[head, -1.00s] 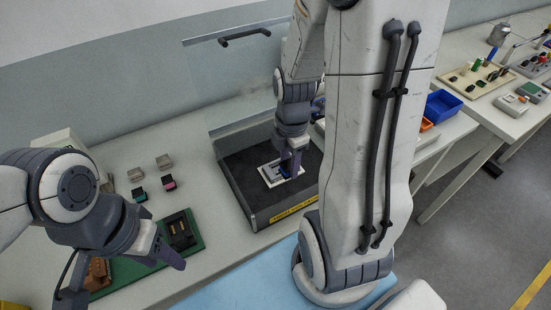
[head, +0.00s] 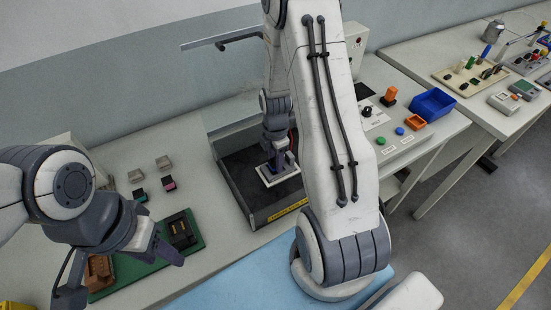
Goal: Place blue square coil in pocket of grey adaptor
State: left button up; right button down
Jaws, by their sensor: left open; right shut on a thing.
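The pale grey adaptor (head: 265,181) lies flat on the dark floor of an open-topped tray (head: 232,178). My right gripper (head: 281,168) reaches down into the tray, right over the adaptor. It is shut on a small blue piece, which looks like the blue square coil (head: 289,157); the fingers hide most of it. I cannot tell whether the coil sits in the adaptor's pocket or just above it. My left gripper (head: 168,252) is open and empty, above the front left of the bench by a green board.
A clear raised cover (head: 205,45) with a dark handle stands over the tray. The green board (head: 190,251) holds a black block (head: 181,230). Small grey, teal and pink connectors lie behind it. A blue bin (head: 433,102) and a button panel stand right of my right arm.

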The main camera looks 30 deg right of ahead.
jog(key=shift+f, duration=0.15)
jog(key=shift+c, duration=2.1)
grip_release()
